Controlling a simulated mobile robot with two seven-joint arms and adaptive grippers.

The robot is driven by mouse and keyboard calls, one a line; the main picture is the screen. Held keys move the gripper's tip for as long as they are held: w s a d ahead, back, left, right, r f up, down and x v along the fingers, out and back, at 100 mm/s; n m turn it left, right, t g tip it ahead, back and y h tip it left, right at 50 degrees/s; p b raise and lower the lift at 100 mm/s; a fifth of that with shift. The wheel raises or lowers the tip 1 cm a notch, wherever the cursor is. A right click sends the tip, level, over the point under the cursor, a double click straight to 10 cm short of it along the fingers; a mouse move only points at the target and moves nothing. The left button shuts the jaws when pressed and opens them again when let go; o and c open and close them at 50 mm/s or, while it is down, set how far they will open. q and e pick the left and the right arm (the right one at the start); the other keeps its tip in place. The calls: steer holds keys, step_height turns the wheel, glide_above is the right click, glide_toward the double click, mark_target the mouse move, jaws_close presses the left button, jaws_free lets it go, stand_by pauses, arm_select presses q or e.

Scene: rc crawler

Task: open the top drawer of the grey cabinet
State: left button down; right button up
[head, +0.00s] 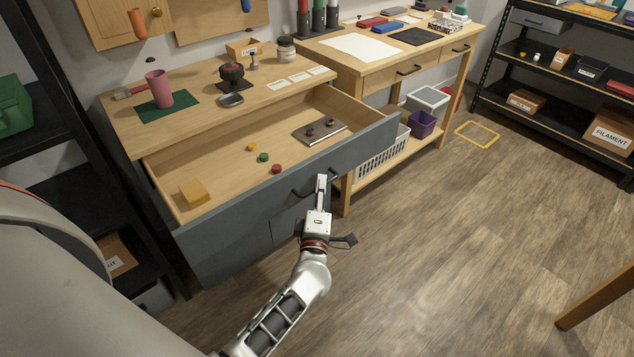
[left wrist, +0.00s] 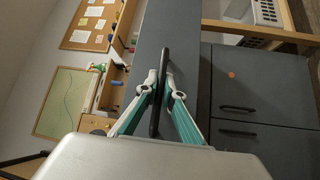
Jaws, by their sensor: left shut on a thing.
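The grey cabinet (head: 288,229) stands at the left of the head view with a wooden top. Its top drawer (head: 225,222) is pulled far out, and its wooden inside shows. My left gripper (head: 322,180) is at the drawer's dark bar handle (head: 300,193). In the left wrist view the fingers (left wrist: 162,85) are shut on the handle (left wrist: 165,62), which passes between them. The lower fronts of the cabinet (left wrist: 254,85) also show there, with dark handles and closed. My right gripper is in neither view.
The drawer holds a yellow block (head: 194,192), several small coloured pieces and a flat grey plate (head: 312,136). A pink cup (head: 158,88) stands on the cabinet top. A wooden workbench (head: 372,78) adjoins on the right. The floor (head: 440,240) in front is clear.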

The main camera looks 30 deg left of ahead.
arm_select(q)
steer(key=c, duration=2.4)
jaws_free()
steer(key=shift+c, duration=0.2)
steer(key=v, duration=1.2)
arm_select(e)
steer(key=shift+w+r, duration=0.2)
arm_select(q)
steer(key=shift+f, duration=0.1)
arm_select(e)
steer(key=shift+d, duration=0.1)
